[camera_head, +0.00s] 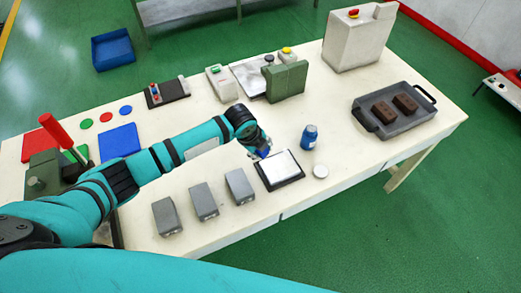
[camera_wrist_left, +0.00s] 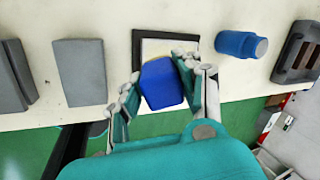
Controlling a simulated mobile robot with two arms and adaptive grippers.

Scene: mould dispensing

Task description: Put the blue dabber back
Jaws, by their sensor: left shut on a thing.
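My left gripper (camera_head: 261,149) reaches in from the left and is shut on the blue dabber (camera_head: 263,154). In the left wrist view the dabber (camera_wrist_left: 162,84) is a rounded blue block between the two fingers (camera_wrist_left: 159,68). It is over a white pad in a dark, shallow tray (camera_head: 287,184), which also shows in the left wrist view (camera_wrist_left: 136,45). I cannot tell whether the dabber touches the pad. Its lower end is hidden. My right gripper is not in view.
Grey blocks (camera_head: 204,201) line the front left. A grey tray (camera_head: 398,127) holds brown blocks at the right. The table between bottle and grey tray is clear.

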